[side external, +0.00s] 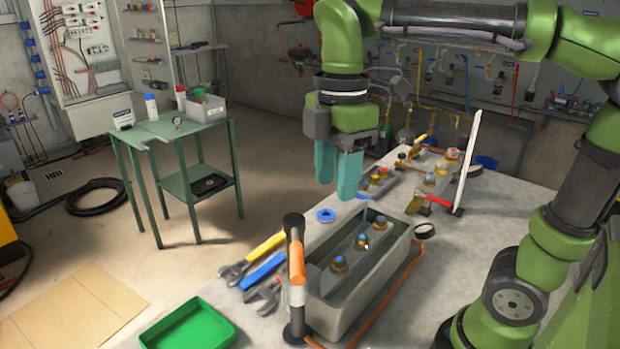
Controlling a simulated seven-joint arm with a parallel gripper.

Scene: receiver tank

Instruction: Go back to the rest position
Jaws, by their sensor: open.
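My gripper (338,174) has two teal fingers pointing down. It hangs above the back end of the grey tank (400,257) on the workbench. The fingers look apart, with nothing visible between them. Several brass fittings with blue tops stand in a row inside the tank, among them a front fitting (339,264). A blue ring (326,215) lies on the tank's left back rim, below the gripper and apart from it.
Wrenches with a yellow handle (265,246) and a blue handle (263,270) lie left of the tank. A green tray (188,328) is at the front left. An orange-banded post (296,265) rises at the tank's front. A white upright panel (468,158) and valves stand behind.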

